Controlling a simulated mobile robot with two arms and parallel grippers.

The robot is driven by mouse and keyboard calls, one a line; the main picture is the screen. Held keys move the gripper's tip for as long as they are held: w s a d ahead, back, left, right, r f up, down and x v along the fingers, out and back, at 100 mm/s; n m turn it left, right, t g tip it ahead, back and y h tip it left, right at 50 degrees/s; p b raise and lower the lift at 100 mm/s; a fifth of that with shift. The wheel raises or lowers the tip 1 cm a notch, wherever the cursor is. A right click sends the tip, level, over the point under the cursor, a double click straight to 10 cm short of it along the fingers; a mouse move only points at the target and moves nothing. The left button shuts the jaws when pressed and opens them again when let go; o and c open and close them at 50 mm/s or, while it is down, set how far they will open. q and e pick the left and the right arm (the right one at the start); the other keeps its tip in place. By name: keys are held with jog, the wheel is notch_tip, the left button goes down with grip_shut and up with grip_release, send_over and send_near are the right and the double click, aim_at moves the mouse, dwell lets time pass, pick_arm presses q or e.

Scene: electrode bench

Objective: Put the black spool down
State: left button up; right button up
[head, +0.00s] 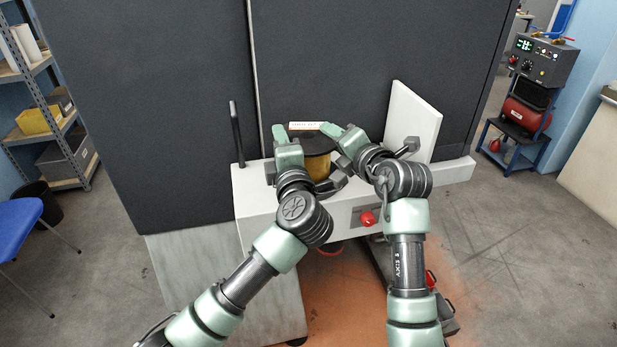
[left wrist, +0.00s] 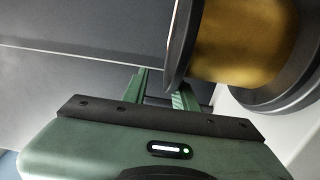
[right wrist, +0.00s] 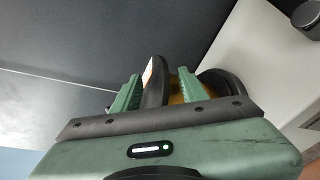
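The black spool (head: 318,140) has black flanges and a golden wound body. It stands upright on the white bench (head: 275,210), its lower flange at the bench top. The left wrist view shows its golden body (left wrist: 240,42), and the right wrist view shows its upper flange (right wrist: 156,85). My left gripper (head: 286,135) is at the left of the upper flange, fingers apart on either side of the rim, with a gap showing (left wrist: 160,92). My right gripper (head: 343,133) is at the right side, its fingers also apart around the rim (right wrist: 157,92). Contact with the rim is hard to tell.
A dark post (head: 236,135) rises at the bench's left and a white panel (head: 412,122) stands at its right. A dark wall (head: 380,50) is close behind. A red knob (head: 368,218) is on the bench front. Some bench top is free at the far right.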

pick_arm(q)
jog(key=shift+s+a, duration=0.15)
jog(key=shift+s, duration=0.05)
pick_arm(e)
jog(key=shift+s+d+r, duration=0.1)
jog(key=shift+s+r, duration=0.05)
jog(key=shift+r, duration=0.05)
pick_arm(q)
jog(key=shift+f, duration=0.15)
jog(key=shift+s, duration=0.15)
pick_arm(e)
jog(key=shift+w+d, duration=0.1)
jog(key=shift+w, duration=0.1)
jog(key=shift+s+d+r, duration=0.1)
jog(key=shift+s, duration=0.1)
pick_arm(q)
jog(key=v, duration=1.1)
jog(key=shift+s, duration=0.25)
pick_arm(e)
jog(key=v, duration=1.1)
jog(key=shift+s, duration=0.4)
